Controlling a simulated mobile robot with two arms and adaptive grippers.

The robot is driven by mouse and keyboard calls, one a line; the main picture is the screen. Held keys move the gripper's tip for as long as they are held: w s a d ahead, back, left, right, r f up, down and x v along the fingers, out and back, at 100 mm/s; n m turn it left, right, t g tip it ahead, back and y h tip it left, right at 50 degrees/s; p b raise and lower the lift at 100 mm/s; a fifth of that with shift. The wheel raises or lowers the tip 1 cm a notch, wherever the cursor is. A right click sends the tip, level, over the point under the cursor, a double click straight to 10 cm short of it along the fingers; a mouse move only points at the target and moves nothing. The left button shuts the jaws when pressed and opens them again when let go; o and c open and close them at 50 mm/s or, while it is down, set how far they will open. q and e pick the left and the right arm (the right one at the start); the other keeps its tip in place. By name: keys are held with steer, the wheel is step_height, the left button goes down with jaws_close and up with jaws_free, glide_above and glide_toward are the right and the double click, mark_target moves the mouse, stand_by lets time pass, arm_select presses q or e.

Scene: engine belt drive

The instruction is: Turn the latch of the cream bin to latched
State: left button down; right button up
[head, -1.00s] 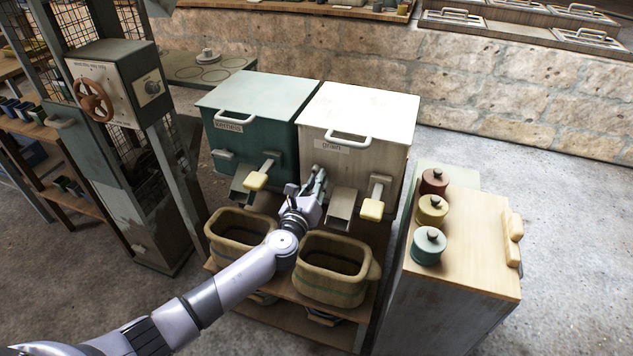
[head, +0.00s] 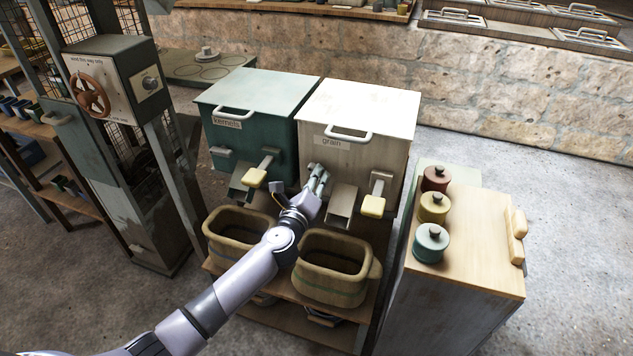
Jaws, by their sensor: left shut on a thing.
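The cream bin (head: 355,160) stands right of the teal bin, with its lid down and a "grain" label on its front. My left gripper (head: 317,171) is at the left part of its front face, below the label. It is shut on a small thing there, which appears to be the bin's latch. The fingers cover the latch, so its angle cannot be told. My right gripper is not in view.
The teal "kernels" bin (head: 270,130) is on the left. A cabinet (head: 465,240) with three lidded jars is at right.

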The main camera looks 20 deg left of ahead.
arm_select(q)
steer(key=shift+n+b, duration=0.5)
steer(key=shift+n, duration=3.4)
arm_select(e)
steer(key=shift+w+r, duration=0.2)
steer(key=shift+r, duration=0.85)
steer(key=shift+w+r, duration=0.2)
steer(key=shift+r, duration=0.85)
arm_select(q)
steer(key=shift+f+n, duration=0.1)
steer(key=shift+n, duration=0.2)
steer(key=c, duration=1.6)
jaws_free()
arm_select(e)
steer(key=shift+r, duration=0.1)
arm_select(q)
steer(key=shift+s, duration=0.1)
steer(key=s, duration=1.1)
steer(key=shift+s+a, duration=0.25)
steer(key=shift+s, duration=0.15)
